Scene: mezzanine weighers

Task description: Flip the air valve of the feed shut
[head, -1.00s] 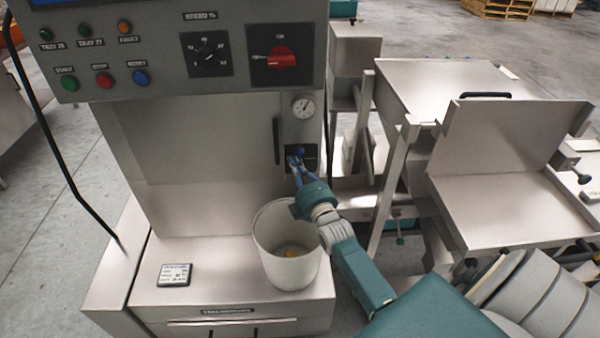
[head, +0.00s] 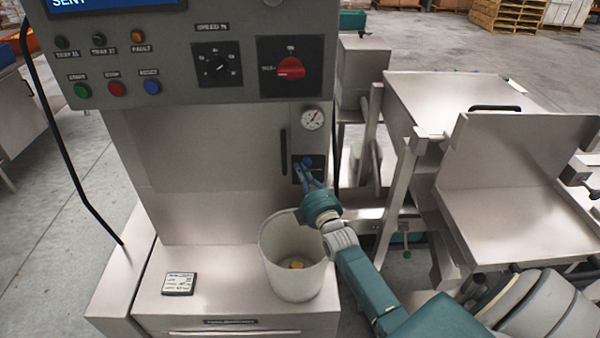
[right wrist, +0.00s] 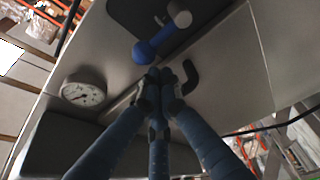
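The air valve's blue lever (head: 308,161) sits in a dark recess on the machine's front, under the round gauge. In the right wrist view the blue lever (right wrist: 155,44) slants from a grey pivot to its rounded end. My right gripper (head: 302,171) is at the recess. In the right wrist view the fingertips of my right gripper (right wrist: 161,75) are drawn together just below the lever's end, with nothing visible between them. I cannot tell whether they touch the lever. My left gripper is not in view.
The gauge (head: 312,118) and a dark vertical handle (head: 284,152) are close to the valve. A control panel (head: 180,75) overhangs above. Steel equipment (head: 510,190) stands at the right.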

